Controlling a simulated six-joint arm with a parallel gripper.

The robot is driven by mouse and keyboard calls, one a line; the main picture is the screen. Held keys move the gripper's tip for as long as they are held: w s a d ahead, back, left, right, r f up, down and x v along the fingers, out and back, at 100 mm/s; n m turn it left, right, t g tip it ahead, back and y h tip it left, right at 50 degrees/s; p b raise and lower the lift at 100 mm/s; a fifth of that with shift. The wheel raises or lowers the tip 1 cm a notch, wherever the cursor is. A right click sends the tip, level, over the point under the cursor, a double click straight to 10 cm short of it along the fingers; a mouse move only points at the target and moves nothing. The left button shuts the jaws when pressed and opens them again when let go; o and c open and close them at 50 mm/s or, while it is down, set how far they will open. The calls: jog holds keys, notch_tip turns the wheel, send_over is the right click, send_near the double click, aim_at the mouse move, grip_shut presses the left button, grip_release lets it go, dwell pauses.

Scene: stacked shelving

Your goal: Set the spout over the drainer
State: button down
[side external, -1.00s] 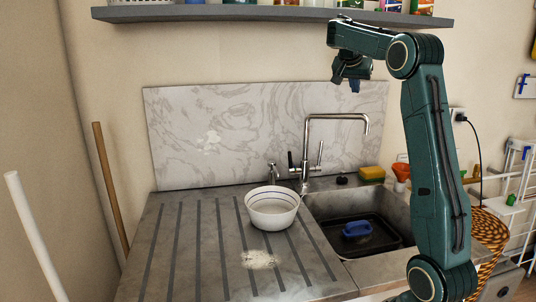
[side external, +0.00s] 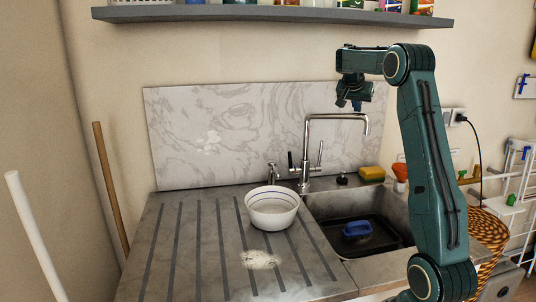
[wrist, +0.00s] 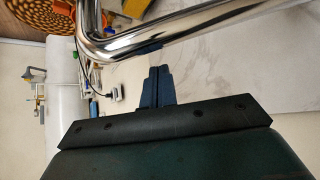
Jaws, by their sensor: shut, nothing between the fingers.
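The chrome spout (side external: 338,117) rises behind the sink and reaches out to the right, with its tip bent down over the sink basin. The ribbed drainer (side external: 190,250) lies left of the sink. My gripper (side external: 357,106) is shut and empty, pointing down close to the spout's outer end in the side view. In the wrist view my gripper (wrist: 158,70) is dark blue with its fingers together, and the shiny spout (wrist: 150,35) crosses just beyond the fingertips. I cannot tell whether they touch.
A white bowl (side external: 272,208) stands on the drainer near the basin, with a pale powdery patch (side external: 260,259) in front. A blue-handled item (side external: 357,229) lies in the sink (side external: 335,250). A yellow sponge (side external: 372,174) sits behind. A grey shelf (side external: 250,13) runs above.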

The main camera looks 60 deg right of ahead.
aim_at(353, 114)
jog(key=shift+a+f, duration=0.2)
jog(key=shift+a, duration=0.6)
jog(key=shift+a+f, duration=0.15)
jog(key=shift+a, duration=0.6)
jog(key=shift+a, duration=0.1)
jog(key=shift+a+m+g, duration=0.6)
jog(key=shift+a+m, duration=0.2)
jog(key=shift+a, duration=0.5)
jog(key=w+a, duration=1.1)
jog(key=a, duration=0.3)
jog(key=shift+w, duration=0.35)
jog(key=shift+s, duration=0.1)
